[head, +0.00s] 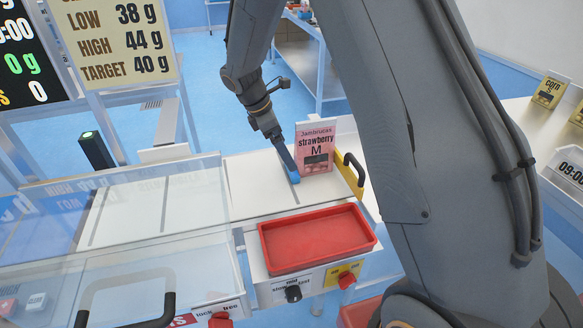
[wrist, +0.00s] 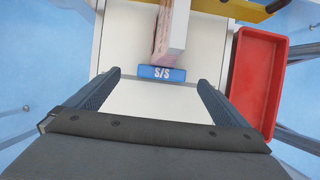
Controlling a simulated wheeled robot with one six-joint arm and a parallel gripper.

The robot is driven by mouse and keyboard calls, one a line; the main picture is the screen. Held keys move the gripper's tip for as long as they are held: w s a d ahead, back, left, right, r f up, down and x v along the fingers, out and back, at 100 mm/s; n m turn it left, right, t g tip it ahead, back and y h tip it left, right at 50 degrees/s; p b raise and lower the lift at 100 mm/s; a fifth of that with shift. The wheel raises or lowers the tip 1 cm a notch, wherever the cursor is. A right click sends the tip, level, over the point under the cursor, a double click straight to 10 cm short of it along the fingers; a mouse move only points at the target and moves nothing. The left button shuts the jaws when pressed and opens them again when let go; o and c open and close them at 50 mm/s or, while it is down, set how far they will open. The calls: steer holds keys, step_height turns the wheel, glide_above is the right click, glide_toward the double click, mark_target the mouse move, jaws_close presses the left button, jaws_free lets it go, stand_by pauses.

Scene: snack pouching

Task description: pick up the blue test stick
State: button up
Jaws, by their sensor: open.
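The blue test stick (wrist: 162,73), marked S/S, lies on the white surface in the wrist view, crosswise just beyond the fingertips. My gripper (wrist: 159,79) is open and empty, with one finger on each side of the stick's line and a gap at both ends. In the head view my gripper (head: 292,172) points down at the white worktop, close to the pink strawberry pouch (head: 315,147). The blue of the stick and fingers merges there, so I cannot tell contact. The pouch stands upright right behind the stick and shows edge-on in the wrist view (wrist: 170,30).
A red tray (head: 316,240) sits at the front of the bench, right of my gripper in the wrist view (wrist: 258,80). A yellow-edged piece with a black handle (head: 354,172) stands right of the pouch. A clear cover (head: 120,250) spans the left bench.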

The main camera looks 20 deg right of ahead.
steer(key=shift+s+f, duration=0.15)
steer(key=shift+f, duration=0.7)
steer(key=shift+p+x, duration=1.05)
steer(key=shift+x, duration=1.45)
steer(key=shift+s+a, duration=0.1)
steer(key=c, duration=1.2)
steer(key=shift+o, duration=0.2)
